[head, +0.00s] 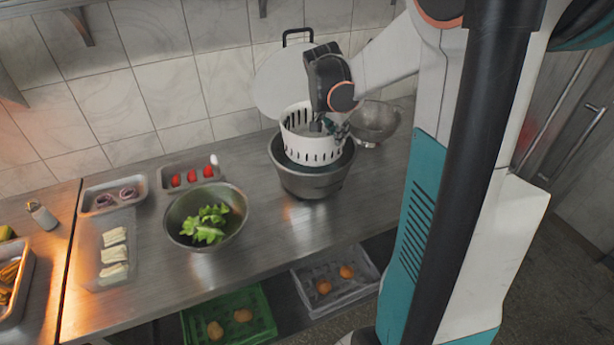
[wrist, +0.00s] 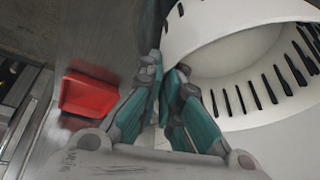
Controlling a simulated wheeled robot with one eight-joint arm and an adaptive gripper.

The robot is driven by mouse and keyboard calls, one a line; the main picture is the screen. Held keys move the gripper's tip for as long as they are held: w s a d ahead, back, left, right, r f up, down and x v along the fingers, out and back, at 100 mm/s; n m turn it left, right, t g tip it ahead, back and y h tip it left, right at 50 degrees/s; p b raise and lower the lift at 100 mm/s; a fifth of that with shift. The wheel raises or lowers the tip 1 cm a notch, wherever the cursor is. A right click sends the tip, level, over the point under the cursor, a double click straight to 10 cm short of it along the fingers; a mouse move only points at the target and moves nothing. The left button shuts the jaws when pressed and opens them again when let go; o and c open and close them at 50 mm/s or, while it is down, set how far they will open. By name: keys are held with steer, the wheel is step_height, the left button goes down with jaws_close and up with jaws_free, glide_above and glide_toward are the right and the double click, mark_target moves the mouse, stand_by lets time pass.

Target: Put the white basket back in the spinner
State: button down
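The white basket (head: 296,152), a round slotted drum, is at the mouth of the grey spinner bowl (head: 312,184) on the steel counter. Its lower part is hidden by the bowl's rim, and I cannot tell whether it rests on the bottom. My gripper (head: 338,130) is at the basket's right side, above the bowl. In the wrist view the gripper (wrist: 170,70) has its fingertips close together on the rim of the white basket (wrist: 245,75), whose slotted inner wall fills the right side. The spinner's white lid (head: 277,88) with a black handle stands behind, against the wall.
A steel bowl of lettuce (head: 180,232) stands left of the spinner. A metal colander (head: 374,122) is close behind on the right. Trays of tomatoes (head: 168,176) and onions (head: 92,207) lie left. Crates sit below the counter; a red container (wrist: 88,97) shows in the wrist view.

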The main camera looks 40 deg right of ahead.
steer(key=shift+w+f+b, duration=0.2)
steer(key=shift+f+b, duration=0.15)
steer(key=shift+f, duration=0.65)
step_height(320, 180, down, 10)
steer(key=b, duration=0.2)
steer(key=shift+b, duration=0.35)
steer(key=shift+f, duration=0.15)
steer(key=c, duration=2.1)
jaws_free()
steer(key=p+v, duration=0.3)
steer(key=v, duration=0.9)
